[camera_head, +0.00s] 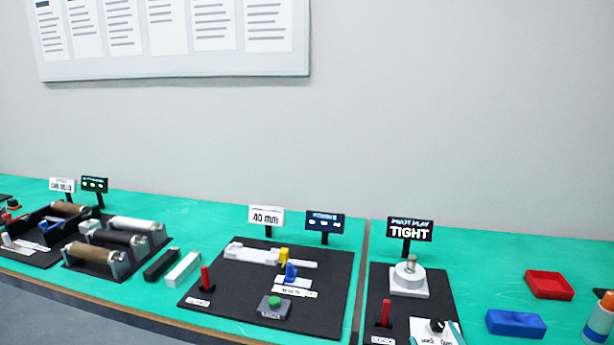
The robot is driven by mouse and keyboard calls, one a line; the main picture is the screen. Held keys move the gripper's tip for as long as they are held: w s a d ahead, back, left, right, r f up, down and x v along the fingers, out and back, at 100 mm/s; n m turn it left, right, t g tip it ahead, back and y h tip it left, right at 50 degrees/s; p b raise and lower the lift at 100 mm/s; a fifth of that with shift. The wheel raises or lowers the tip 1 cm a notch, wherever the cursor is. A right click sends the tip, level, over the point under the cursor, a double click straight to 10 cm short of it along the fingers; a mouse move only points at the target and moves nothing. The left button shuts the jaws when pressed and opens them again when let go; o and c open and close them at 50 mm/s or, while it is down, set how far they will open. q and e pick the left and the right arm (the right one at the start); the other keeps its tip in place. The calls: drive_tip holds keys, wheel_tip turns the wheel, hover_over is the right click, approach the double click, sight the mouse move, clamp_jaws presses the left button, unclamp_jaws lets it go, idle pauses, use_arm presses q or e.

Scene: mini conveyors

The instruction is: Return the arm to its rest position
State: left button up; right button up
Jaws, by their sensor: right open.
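My right gripper (436,336) shows only as a small part at the bottom edge, over the front of the station with the "TIGHT" sign (410,230). Pale, teal-edged tips stand apart there, and nothing is seen held between them. The rest of that gripper and its arm are out of the picture. A black knob and a white label lie close by, and whether the tips touch them I cannot tell. My left gripper is not in view.
The green table (342,208) carries a black board (337,290) with a "40 mm" sign (266,216). Roller stations stand at left. A grey wall is behind.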

drive_tip(key=s+d+f+m+g+h, duration=0.1)
drive_tip(key=s+f+m+g, duration=0.1)
drive_tip(key=s+f+g, duration=0.45)
drive_tip(key=s+d+f+m+g+h, duration=0.1)
drive_tip(key=s+f+m+g, duration=0.15)
drive_tip(key=f, duration=0.65)
drive_tip(key=s+a+f+g+y, duration=0.2)
drive_tip(key=s+f+g, duration=0.45)
drive_tip(key=s, duration=0.55)
wheel_tip(320, 180, down, 26)
drive_tip(key=s+f+b, duration=0.1)
drive_tip(key=s+d+f+g+b, duration=0.1)
drive_tip(key=s+d+f+g, duration=0.1)
drive_tip(key=s+f, duration=1.5)
drive_tip(key=shift+d+f+n, duration=0.25)
drive_tip(key=shift+f+n, duration=0.1)
drive_tip(key=shift+f, duration=0.2)
drive_tip(key=shift+s, duration=0.15)
